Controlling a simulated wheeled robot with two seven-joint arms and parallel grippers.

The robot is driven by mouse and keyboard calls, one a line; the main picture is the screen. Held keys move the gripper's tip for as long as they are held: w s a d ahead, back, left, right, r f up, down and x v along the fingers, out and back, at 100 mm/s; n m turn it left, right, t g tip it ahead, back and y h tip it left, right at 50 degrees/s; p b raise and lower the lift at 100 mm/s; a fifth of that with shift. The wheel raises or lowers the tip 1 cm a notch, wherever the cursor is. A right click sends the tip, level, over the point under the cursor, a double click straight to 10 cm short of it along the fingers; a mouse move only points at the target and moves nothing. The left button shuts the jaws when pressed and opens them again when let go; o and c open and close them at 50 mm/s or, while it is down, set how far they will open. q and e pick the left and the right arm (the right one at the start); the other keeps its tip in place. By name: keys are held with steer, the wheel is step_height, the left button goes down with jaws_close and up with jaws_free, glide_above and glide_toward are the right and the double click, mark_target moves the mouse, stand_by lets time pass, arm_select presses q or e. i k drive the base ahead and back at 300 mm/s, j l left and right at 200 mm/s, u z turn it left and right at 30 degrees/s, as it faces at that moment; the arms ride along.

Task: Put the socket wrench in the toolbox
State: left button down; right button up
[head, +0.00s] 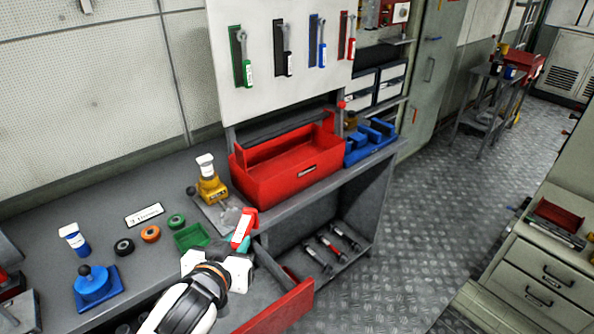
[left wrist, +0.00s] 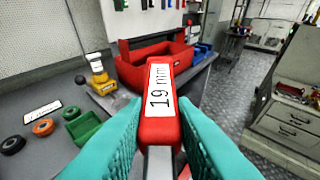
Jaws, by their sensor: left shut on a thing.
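The socket wrench (head: 243,230) has a red handle with a white label, which reads "19 mm" in the left wrist view (left wrist: 160,95). My left gripper (head: 236,249) is shut on it, with teal fingers on both sides of the handle. The handle's labelled end points up and away from the gripper. The wrench's other end is hidden below the fingers. The red toolbox (head: 290,181) stands open on the workbench, beyond and right of the gripper; it also shows in the left wrist view (left wrist: 187,64). The wrench is outside the toolbox. My right gripper is not in view.
A yellow device (head: 211,188) stands left of the toolbox, a blue caddy (head: 368,148) right of it. A green bin (head: 191,236) and tape rolls lie on the grey workbench (head: 100,200). A red-fronted drawer (head: 280,308) is open below. Several wrenches hang on the board (head: 265,85).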

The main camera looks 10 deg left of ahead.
mark_target(280, 165)
steer(key=i+l, duration=0.2)
steer(key=i+l+u, duration=0.15)
steer(key=l, duration=0.25)
steer(key=i+l, duration=0.15)
steer(key=l, duration=0.2)
steer(key=i+l+u, duration=0.25)
steer(key=i+l, duration=0.2)
steer(key=i+l+u, duration=0.1)
steer(key=i+l, duration=0.15)
steer(key=l, duration=0.2)
steer(key=i+l+u, duration=0.1)
steer(key=i+l, duration=0.15)
steer(key=l, duration=0.2)
